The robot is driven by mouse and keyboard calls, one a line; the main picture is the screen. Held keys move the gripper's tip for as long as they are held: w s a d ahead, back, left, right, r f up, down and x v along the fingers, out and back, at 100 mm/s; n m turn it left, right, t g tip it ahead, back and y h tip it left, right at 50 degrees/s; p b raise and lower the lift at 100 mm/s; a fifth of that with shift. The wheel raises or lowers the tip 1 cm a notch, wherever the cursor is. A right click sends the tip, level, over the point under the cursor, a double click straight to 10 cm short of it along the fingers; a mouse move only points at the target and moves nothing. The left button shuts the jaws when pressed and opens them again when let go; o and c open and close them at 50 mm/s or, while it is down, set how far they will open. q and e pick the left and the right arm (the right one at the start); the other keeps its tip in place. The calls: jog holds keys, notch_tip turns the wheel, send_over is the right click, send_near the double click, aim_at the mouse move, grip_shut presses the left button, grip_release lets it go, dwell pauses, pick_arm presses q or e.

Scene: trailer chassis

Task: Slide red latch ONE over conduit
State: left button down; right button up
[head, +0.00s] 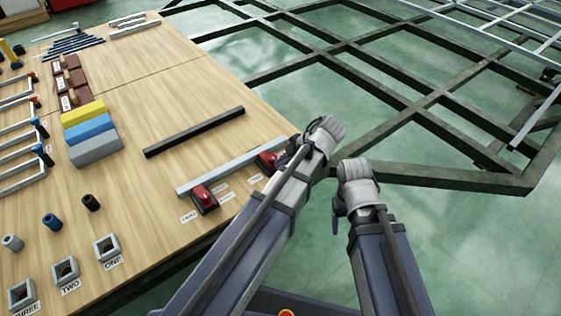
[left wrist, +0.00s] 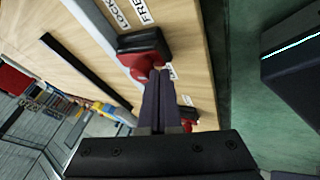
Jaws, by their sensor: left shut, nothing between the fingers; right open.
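One red latch (head: 268,160) on a black base sits at the table's right edge, partly hidden by my left arm. Its own label cannot be read. It fills the upper middle of the left wrist view (left wrist: 145,58), near labels reading LOCK and FREE. My left gripper (head: 284,157) is shut and empty, its fingertips (left wrist: 158,74) right against or just beside this latch's red part; contact cannot be told. The light grey conduit bar (head: 230,164) lies beside the latches. A second red latch (head: 203,197), labelled TWO, is nearer. My right gripper (head: 337,207) is open and empty, off the table.
A black bar (head: 195,131) lies on the table. Yellow, blue and grey blocks (head: 92,134) stand further left. Sockets labelled ONE, TWO and THREE (head: 107,246) are at the front. A dark trailer frame (head: 440,180) lies over the green floor at right.

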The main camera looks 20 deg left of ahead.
aim_at(270, 155)
pick_arm(q)
jog(key=shift+w+a, duration=0.75)
jog(key=shift+a, duration=0.2)
jog(key=shift+w+a, duration=0.7)
jog(key=shift+a, duration=0.2)
